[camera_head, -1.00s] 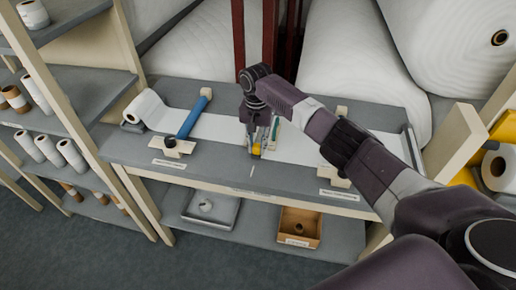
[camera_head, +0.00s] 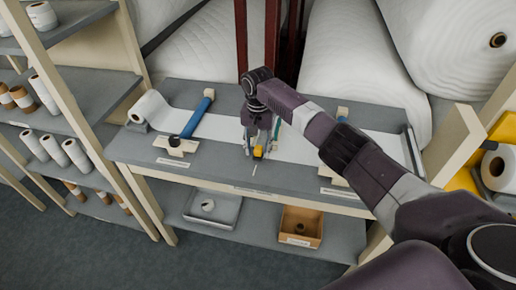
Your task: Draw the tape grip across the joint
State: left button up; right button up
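A white wadding strip (camera_head: 215,127) runs across the grey bench from a roll (camera_head: 150,108) on the left to the right side. A small yellow piece, apparently the tape grip (camera_head: 257,153), sits at the strip's front edge near the middle. My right gripper (camera_head: 259,151) points down over it, its fingers spread to either side; they look apart from it, and any contact is too small to tell. A green strip (camera_head: 279,128) shows just right of the gripper. The joint is largely hidden behind the gripper. My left gripper is out of view.
A blue bar (camera_head: 197,117) lies across the strip on the left, in pale blocks. The grey bench (camera_head: 225,168) has clear front room. Below are a grey tray (camera_head: 228,216) and a brown box (camera_head: 314,231). Shelves with small rolls stand left; large white rolls (camera_head: 345,60) are behind.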

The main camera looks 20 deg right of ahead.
aim_at(258, 149)
jog(key=shift+w+r, duration=0.1)
jog(key=shift+r, duration=0.05)
notch_tip(258, 149, up, 12)
dwell(0.4)
jog(key=shift+f, duration=0.25)
